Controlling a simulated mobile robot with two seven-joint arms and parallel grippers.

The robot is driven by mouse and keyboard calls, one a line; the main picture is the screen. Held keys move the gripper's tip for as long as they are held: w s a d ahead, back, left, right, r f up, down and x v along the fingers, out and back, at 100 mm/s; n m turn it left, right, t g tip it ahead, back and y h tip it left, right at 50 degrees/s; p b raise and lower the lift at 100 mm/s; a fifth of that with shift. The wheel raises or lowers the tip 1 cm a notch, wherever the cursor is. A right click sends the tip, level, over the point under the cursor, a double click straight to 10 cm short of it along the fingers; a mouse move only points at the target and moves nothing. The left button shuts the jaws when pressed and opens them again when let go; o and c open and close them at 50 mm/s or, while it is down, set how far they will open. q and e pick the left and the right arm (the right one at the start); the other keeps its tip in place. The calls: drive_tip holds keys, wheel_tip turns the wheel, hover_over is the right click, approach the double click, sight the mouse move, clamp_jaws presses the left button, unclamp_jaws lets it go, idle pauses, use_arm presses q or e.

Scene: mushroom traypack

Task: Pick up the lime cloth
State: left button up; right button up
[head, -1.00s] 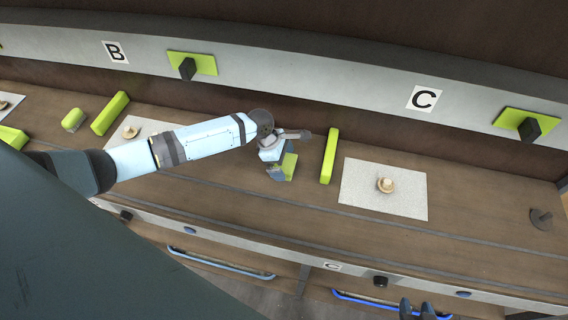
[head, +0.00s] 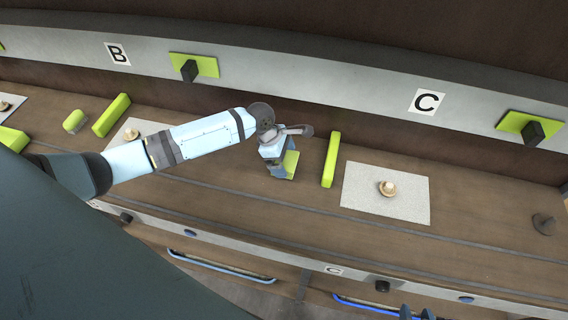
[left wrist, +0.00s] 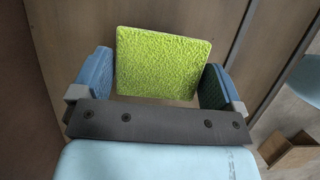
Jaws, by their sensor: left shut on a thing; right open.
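The lime cloth (head: 291,164) is a small, rough-textured block between the fingers of my left gripper (head: 282,172), over the wooden counter. In the left wrist view the cloth (left wrist: 163,62) fills the space between the two blue fingers of my left gripper (left wrist: 158,88). The gripper is shut on it. Whether the cloth touches the counter I cannot tell. My right gripper (head: 417,313) shows only in part at the bottom edge of the head view, open and away from the cloth.
A lime bar (head: 331,159) stands just right of my left gripper. A speckled mat (head: 408,205) with a mushroom (head: 387,188) lies further right. Another lime bar (head: 111,115) and a lime block (head: 74,121) are at the left. The wall with letter signs (head: 300,82) runs behind the counter.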

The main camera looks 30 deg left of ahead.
sight(289, 160)
use_arm(q)
wheel_tip(289, 160, up, 4)
drive_tip(key=shift+f, duration=0.25)
drive_tip(key=s+d+b, duration=0.1)
drive_tip(key=s+d, duration=0.1)
drive_tip(key=s, duration=0.7)
drive_tip(key=s+d+b, duration=0.1)
drive_tip(key=s+d, duration=0.2)
drive_tip(key=s, duration=0.7)
drive_tip(key=shift+o, duration=0.8)
drive_tip(key=shift+c, duration=0.4)
